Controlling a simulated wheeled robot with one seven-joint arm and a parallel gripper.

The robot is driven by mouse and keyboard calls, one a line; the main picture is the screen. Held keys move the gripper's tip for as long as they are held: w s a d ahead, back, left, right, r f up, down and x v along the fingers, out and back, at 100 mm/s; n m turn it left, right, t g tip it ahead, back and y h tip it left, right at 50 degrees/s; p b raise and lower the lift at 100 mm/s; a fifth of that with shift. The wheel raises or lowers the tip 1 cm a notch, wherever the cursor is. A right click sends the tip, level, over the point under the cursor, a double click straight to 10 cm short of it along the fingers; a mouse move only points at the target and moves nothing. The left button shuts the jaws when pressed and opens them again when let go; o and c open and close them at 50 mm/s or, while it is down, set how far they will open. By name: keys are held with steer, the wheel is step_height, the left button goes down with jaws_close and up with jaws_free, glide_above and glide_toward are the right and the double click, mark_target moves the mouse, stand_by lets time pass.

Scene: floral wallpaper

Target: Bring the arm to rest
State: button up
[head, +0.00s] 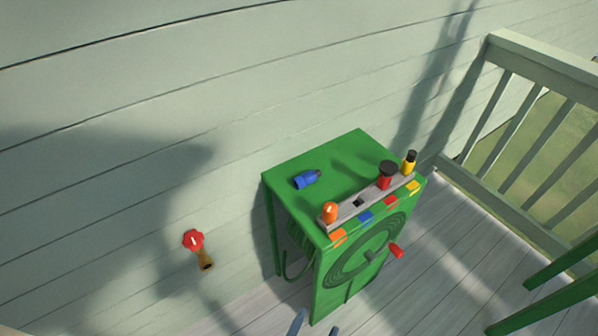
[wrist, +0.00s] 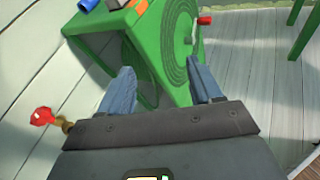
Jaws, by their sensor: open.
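My gripper (wrist: 164,80) is open, with two blue-grey fingers spread apart and nothing between them in the wrist view. In the head view only the tips of my gripper (head: 317,325) show at the bottom edge, in front of the lower part of the green hose-reel box (head: 318,160). The same green box also shows beyond the fingers in the wrist view (wrist: 90,38). The rest of my arm is not visible in the head view.
A blue nozzle (head: 307,179) lies on the box. Its grey rack (head: 345,212) holds orange, red and yellow pieces. A red crank handle (head: 397,251) sticks out in front. A red-handled tap (head: 194,240) is on the wall at left. A railing (head: 540,68) stands right.

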steer(key=s+d+f+m+g+y, duration=0.3)
steer(key=s+d+m+g+y, duration=0.25)
steer(key=s+d+m, duration=0.65)
steer(key=s+d+r+m+t, duration=0.2)
steer(key=r+m, duration=0.3)
steer(key=r, duration=0.4)
steer(key=s+d+r+m+t, duration=0.2)
steer(key=s+r+m, duration=0.1)
steer(key=r+m, duration=0.3)
steer(key=s+d+r+m+t, duration=0.2)
steer(key=r+m, duration=0.3)
steer(key=r, duration=0.6)
steer(key=shift+s+d+r+m+t, duration=0.3)
steer(key=shift+s+d+m+t, duration=0.1)
steer(key=shift+s+t, duration=0.15)
